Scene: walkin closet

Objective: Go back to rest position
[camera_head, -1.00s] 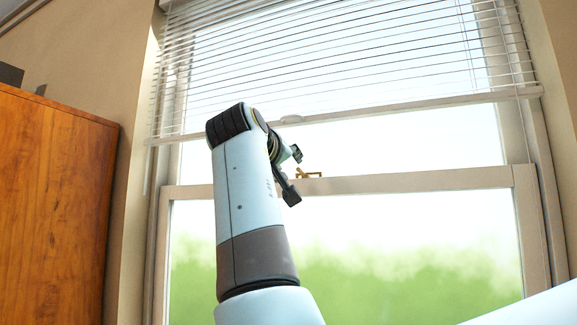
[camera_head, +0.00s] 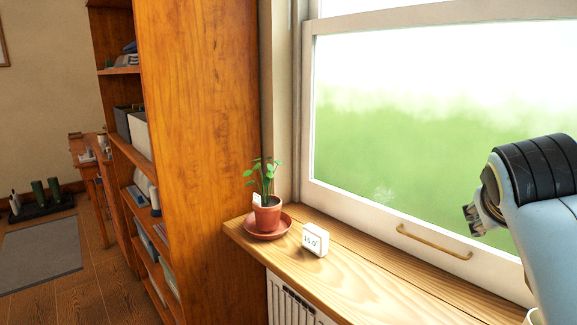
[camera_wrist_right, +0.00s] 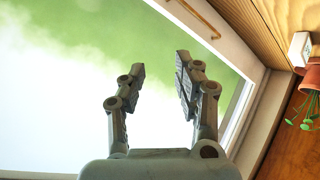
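My right arm stands at the right edge of the head view, in front of the window. Its gripper (camera_head: 474,218) is partly hidden behind the wrist there. In the right wrist view the right gripper (camera_wrist_right: 160,80) has its two fingers spread apart with nothing between them, only the window glass (camera_wrist_right: 60,70) behind. My left gripper is in neither view.
A wooden sill (camera_head: 370,290) runs under the window, above a radiator (camera_head: 290,300). On it are a potted plant (camera_head: 267,215) on a saucer (camera_head: 251,234) and a small white display (camera_head: 315,240). A tall wooden shelf (camera_head: 205,150) stands left. Open floor lies at far left.

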